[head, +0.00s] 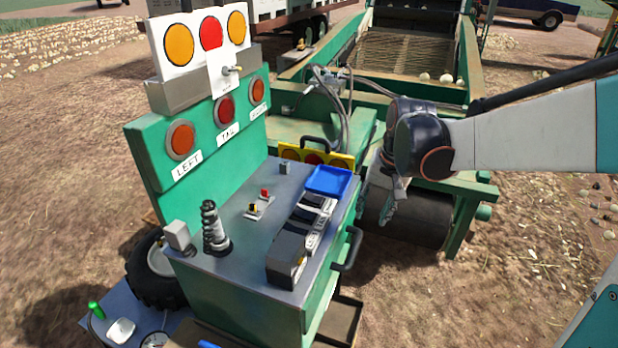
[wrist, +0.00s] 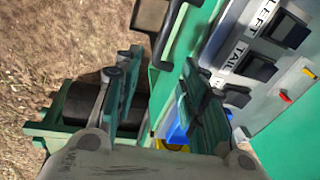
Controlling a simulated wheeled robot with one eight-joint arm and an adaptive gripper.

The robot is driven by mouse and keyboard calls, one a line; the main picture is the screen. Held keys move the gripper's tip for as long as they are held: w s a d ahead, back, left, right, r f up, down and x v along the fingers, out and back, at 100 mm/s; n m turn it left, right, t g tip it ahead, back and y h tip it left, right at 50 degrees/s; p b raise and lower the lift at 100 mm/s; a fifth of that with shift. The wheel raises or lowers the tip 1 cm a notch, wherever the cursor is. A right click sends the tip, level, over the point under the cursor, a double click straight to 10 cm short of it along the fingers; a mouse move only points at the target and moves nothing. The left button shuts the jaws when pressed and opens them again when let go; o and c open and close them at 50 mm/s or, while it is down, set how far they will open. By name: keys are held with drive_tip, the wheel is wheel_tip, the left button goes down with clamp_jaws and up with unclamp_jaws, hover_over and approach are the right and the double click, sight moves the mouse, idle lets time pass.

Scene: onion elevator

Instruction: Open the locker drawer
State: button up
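The green locker cabinet (head: 245,298) stands in the middle of the head view under a grey control top. A black bar handle (head: 348,250) is on its right side face, the likely drawer front; no drawer gap is clear. The handle also shows at the top of the wrist view (wrist: 168,32), ahead of the fingertips. My gripper (head: 381,200) hangs to the right of the cabinet, beyond the handle in the picture and apart from it. In the wrist view my gripper (wrist: 163,60) has its fingers spread with nothing held between them.
On the top are a blue tray (head: 328,180), a row of switches (head: 310,218) and a black spring-like post (head: 213,230). A dark open-topped frame (head: 342,320) sits low beside the cabinet. A roller (head: 410,216) lies right of my gripper. Bare ground is free at lower right.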

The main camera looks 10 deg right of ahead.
sight(355, 249)
drive_tip(key=shift+m+g+y, duration=0.4)
drive_tip(key=shift+m, duration=0.1)
drive_tip(key=a+f+b, duration=0.1)
drive_tip(key=f, duration=0.3)
drive_tip(key=a+f, duration=0.1)
drive_tip(key=f, duration=0.4)
drive_tip(key=f+b, duration=0.1)
drive_tip(key=f, duration=0.4)
drive_tip(key=shift+w+a+b, duration=0.35)
drive_tip(key=shift+a, duration=0.05)
drive_tip(key=shift+r, duration=0.1)
clamp_jaws()
